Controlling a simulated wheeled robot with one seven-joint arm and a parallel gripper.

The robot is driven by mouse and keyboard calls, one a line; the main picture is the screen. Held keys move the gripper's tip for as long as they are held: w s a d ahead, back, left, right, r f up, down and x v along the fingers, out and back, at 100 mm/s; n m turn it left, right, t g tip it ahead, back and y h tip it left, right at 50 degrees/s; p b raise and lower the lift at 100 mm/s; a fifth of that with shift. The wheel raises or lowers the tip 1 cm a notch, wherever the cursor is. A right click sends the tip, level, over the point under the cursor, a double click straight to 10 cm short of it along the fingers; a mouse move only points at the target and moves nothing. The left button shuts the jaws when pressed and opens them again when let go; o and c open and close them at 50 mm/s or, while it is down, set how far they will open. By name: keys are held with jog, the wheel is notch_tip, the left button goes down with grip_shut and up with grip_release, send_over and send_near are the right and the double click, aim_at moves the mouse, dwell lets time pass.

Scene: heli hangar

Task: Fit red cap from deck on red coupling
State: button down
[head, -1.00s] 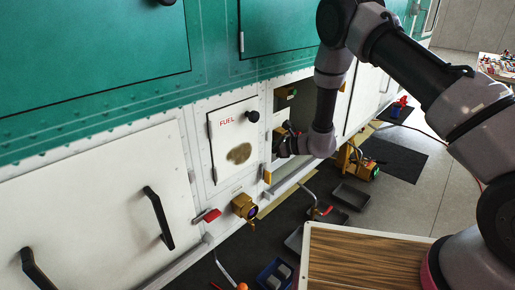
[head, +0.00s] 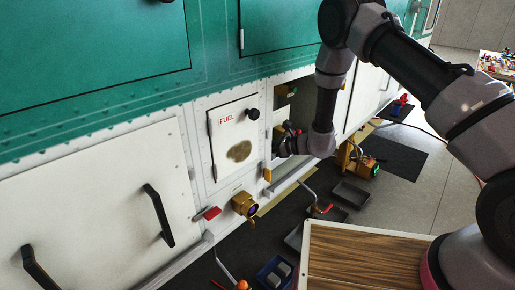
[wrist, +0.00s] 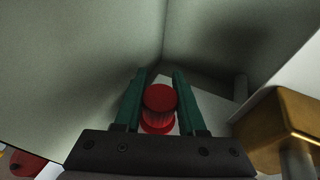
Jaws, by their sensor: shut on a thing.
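My gripper (wrist: 160,92) is shut on a red cap (wrist: 160,98), which sits between its two green fingers in the wrist view. The cap shows a round end face, a narrower body and a wider red rim nearer the palm. In the head view my gripper (head: 287,128) is at the open recess in the white panel, right of the FUEL door, with a little red showing at it. I cannot make out the red coupling, nor whether the cap touches anything.
A gold block (wrist: 287,122) is close at right in the wrist view. The FUEL door (head: 236,140) is left of the recess. Another gold fitting (head: 244,206) projects below. Trays (head: 350,194) lie on the deck.

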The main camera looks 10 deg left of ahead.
jog(key=shift+f, duration=0.35)
dwell(0.9)
jog(key=shift+c, duration=2.1)
grip_release()
jog(key=shift+d, duration=0.1)
